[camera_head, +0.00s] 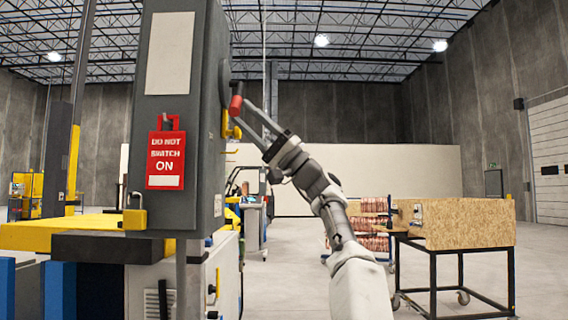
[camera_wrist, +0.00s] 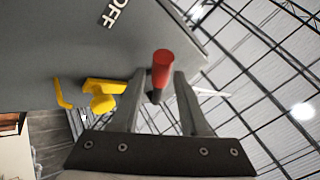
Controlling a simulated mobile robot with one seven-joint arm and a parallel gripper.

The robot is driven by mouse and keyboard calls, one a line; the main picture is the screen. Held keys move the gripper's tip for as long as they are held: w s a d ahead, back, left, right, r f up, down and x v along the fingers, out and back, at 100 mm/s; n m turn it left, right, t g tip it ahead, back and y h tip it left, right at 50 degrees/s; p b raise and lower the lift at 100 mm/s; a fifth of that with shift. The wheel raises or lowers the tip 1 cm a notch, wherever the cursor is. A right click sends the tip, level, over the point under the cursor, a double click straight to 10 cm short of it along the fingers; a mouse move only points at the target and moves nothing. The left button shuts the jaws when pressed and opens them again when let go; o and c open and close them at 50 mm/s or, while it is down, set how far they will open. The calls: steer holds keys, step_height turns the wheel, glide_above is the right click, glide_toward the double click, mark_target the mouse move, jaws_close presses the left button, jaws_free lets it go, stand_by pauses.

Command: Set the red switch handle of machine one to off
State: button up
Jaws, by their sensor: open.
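The red switch handle (camera_head: 236,105) sticks out from the right side of the grey machine cabinet (camera_head: 181,110) in the head view. In the wrist view the red handle (camera_wrist: 162,68) stands between the fingers of my gripper (camera_wrist: 160,85), with a gap on each side. My gripper (camera_head: 240,112) is open at the handle and does not clasp it. The word OFF (camera_wrist: 114,12) is printed on the cabinet face above the handle in the wrist view. The handle's pivot is mostly hidden.
A yellow bracket (camera_head: 231,128) sits just below the handle; yellow parts (camera_wrist: 103,95) show left of my fingers in the wrist view. A red DO NOT SWITCH ON sign (camera_head: 166,155) hangs on the cabinet front.

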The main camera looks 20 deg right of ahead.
steer(key=b+v, duration=0.3)
steer(key=v, duration=1)
steer(key=shift+f+b, duration=0.15)
steer(key=shift+b, duration=0.15)
